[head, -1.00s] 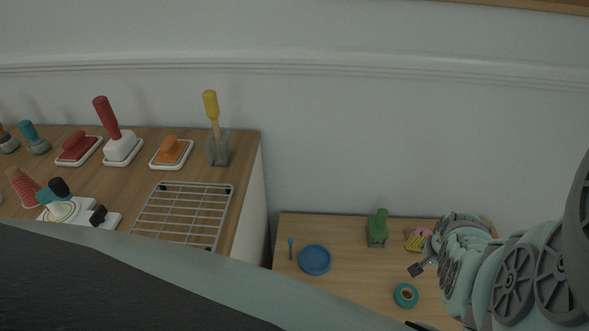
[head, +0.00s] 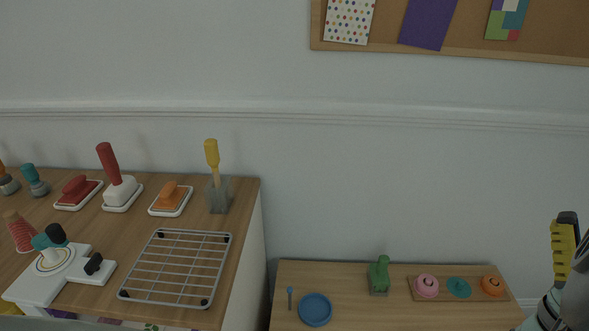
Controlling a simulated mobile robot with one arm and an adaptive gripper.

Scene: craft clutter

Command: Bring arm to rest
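My gripper (head: 566,235) is at the right edge of the head view, pointing up in front of the wall. A yellow ribbed part and a dark tip of it show. The rest of the hand and my arm are mostly cut off by the frame's edge. I cannot see both fingers clearly, so I cannot tell how far apart they are. No held object shows.
The low table (head: 345,277) bears a blue dish (head: 314,309), a green cactus-like object (head: 379,275) and a wooden tray (head: 443,295) with pink, teal and orange pieces. The left counter (head: 110,225) holds a wire rack (head: 178,266) and several stamp-like tools.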

